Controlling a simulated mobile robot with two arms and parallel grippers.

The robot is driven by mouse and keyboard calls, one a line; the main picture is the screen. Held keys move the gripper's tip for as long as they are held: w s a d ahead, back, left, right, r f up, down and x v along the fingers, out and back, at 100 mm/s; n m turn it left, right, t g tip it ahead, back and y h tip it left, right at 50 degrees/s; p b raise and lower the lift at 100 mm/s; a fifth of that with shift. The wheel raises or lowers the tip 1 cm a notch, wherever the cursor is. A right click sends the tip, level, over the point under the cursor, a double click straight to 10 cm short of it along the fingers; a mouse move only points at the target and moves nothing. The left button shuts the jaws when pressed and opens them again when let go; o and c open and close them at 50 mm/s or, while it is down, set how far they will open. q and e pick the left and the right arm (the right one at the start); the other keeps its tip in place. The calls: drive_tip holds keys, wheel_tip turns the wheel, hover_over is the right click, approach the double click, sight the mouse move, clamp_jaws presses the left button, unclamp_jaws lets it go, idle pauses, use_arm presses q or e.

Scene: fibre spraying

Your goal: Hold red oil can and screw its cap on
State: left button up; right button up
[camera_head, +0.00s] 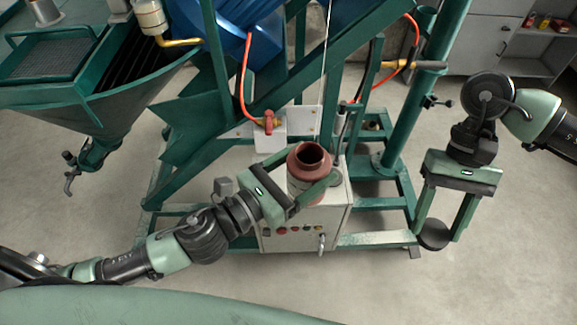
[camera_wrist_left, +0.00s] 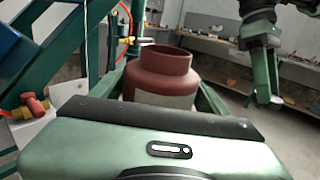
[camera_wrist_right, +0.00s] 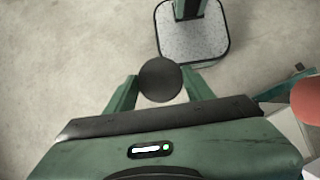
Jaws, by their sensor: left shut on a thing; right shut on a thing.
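The red oil can (camera_head: 309,160) has an open round mouth and a pale band around its body. My left gripper (camera_head: 312,190) is shut around its body, above the white control box; the can also shows between the fingers in the left wrist view (camera_wrist_left: 160,75). The can looks about upright. My right gripper (camera_head: 434,232) is shut on a dark round cap (camera_head: 433,235), apart from the can, to its right and lower in the picture. The cap shows as a dark disc between the fingertips in the right wrist view (camera_wrist_right: 160,79).
A white control box (camera_head: 335,205) with buttons stands below the can. A green machine frame (camera_head: 395,120) with a blue part and a red hose rises behind. A green hopper (camera_head: 110,110) is at the left. Open floor lies around my right gripper.

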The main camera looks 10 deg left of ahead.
idle(0.6)
drive_tip(key=w+a+r+m+y, duration=0.1)
drive_tip(key=w+a+r+m, duration=0.15)
drive_tip(key=a, duration=0.35)
drive_tip(key=w+a+r+m+y, duration=0.1)
drive_tip(key=w+a+r+m, duration=0.2)
drive_tip(key=a, duration=0.4)
wheel_tip(320, 180, up, 9)
drive_tip(key=m+t+y, duration=0.1)
drive_tip(key=m+y, duration=0.1)
drive_tip(key=m, duration=0.1)
hover_over(319, 150)
drive_tip(key=shift+w+n, duration=0.1)
drive_tip(key=shift+n, duration=0.15)
drive_tip(key=shift+f, duration=0.15)
drive_tip(key=shift+f, duration=1.9)
drive_tip(key=shift+r, duration=0.15)
